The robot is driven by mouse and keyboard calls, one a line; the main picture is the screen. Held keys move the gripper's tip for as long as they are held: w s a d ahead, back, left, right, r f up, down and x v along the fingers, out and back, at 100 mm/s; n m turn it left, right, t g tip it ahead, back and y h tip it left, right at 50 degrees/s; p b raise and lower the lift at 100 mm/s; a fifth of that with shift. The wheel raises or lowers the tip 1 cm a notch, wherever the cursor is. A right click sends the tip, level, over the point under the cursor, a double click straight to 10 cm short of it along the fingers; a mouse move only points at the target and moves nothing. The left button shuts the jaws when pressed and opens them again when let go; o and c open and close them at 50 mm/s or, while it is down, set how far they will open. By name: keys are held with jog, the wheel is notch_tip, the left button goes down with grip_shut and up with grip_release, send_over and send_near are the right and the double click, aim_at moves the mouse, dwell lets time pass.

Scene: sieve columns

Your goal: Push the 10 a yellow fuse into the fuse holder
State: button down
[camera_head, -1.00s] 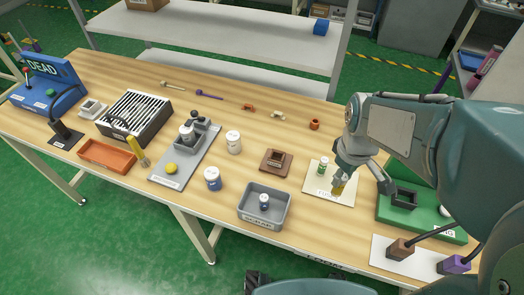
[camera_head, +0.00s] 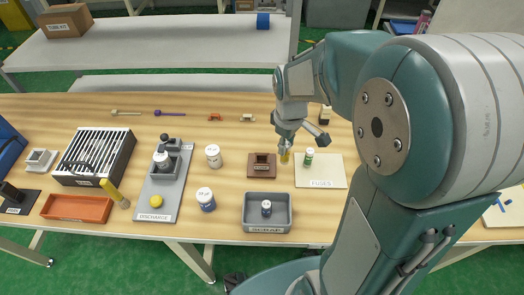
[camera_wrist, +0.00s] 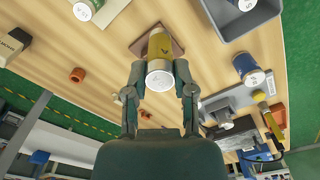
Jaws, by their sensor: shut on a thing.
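My gripper (camera_head: 285,147) is shut on the yellow fuse (camera_head: 285,157), which hangs upright below it. In the head view the fuse is just right of the brown fuse holder (camera_head: 262,168), near the left edge of the white fuses mat. In the wrist view the yellow fuse (camera_wrist: 160,50) sits between both fingertips (camera_wrist: 158,85), its pale end facing the camera. The brown holder's base (camera_wrist: 140,47) shows partly behind it; the fuse hides the holder's middle. I cannot tell the gap between fuse and holder, but they look apart.
A green fuse (camera_head: 309,157) stands on the fuses mat (camera_head: 320,180). The grey scrap tray (camera_head: 252,226) with a small blue-and-white fuse lies in front of the holder. White and blue jars (camera_head: 206,200) and the discharge plate (camera_head: 150,205) are to the left.

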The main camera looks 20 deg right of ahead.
jog(key=w+a+f, duration=0.1)
jog(key=w+f, duration=0.1)
jog(key=f, duration=0.1)
jog(key=w+a+f, duration=0.1)
jog(key=w+f, duration=0.2)
jog(key=f, duration=0.1)
jog(key=w+a+f, duration=0.2)
jog(key=f, duration=0.1)
jog(key=shift+w+a+f, duration=0.1)
jog(key=shift+w+f, duration=0.2)
jog(key=shift+w, duration=0.1)
jog(key=shift+a, duration=0.1)
jog(key=shift+c, duration=2.2)
grip_release()
jog(key=shift+r, duration=0.1)
